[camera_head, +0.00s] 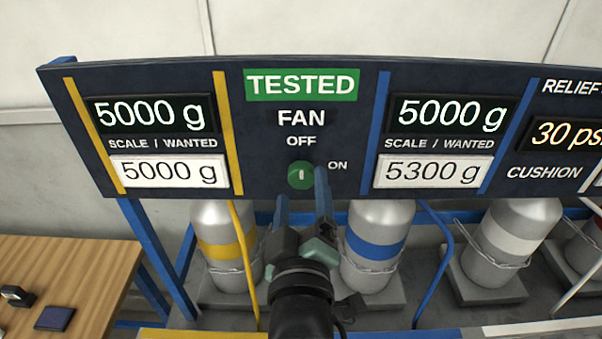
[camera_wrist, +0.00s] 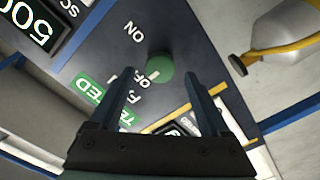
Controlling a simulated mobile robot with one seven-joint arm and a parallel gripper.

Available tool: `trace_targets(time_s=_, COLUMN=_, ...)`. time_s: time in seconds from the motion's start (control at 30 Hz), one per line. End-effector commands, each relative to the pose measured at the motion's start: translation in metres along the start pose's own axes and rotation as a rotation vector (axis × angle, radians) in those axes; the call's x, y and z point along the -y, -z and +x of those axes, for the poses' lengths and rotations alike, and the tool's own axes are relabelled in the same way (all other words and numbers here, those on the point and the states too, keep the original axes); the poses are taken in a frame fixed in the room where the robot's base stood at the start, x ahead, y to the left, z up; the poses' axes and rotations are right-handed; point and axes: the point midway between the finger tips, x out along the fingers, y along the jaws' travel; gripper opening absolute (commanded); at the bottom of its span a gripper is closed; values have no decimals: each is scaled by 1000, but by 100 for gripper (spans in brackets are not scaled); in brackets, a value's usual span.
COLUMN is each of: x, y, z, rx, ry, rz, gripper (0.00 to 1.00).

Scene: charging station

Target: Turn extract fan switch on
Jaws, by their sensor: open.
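The fan switch is a round green knob (camera_head: 300,176) on the dark panel, below the word FAN. OFF is printed above it and ON to its upper right. Its white mark stands upright, towards OFF. My gripper (camera_head: 302,192) is open and empty, just in front of and below the knob. In the head view the right finger overlaps the panel beside the knob; the left fingertip is lower. In the wrist view the knob (camera_wrist: 162,66) shows between and beyond the two fingertips (camera_wrist: 158,78). I cannot tell whether a finger touches it.
The panel (camera_head: 260,190) also carries weight displays and a green TESTED sign (camera_head: 301,84). Below hang or stand several grey cylinders with coloured bands, including a blue-banded one (camera_head: 376,245), with hoses nearby. A wooden table (camera_head: 95,265) is at the lower left.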

Motion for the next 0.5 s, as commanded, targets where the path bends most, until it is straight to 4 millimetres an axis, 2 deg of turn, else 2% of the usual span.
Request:
trace_targets(time_s=0.2, x=-1, y=1, z=25, rx=-1, ry=0, rz=1, gripper=81)
trace_targets(time_s=0.5, x=0, y=0, z=32, rx=-1, ry=0, rz=1, gripper=81)
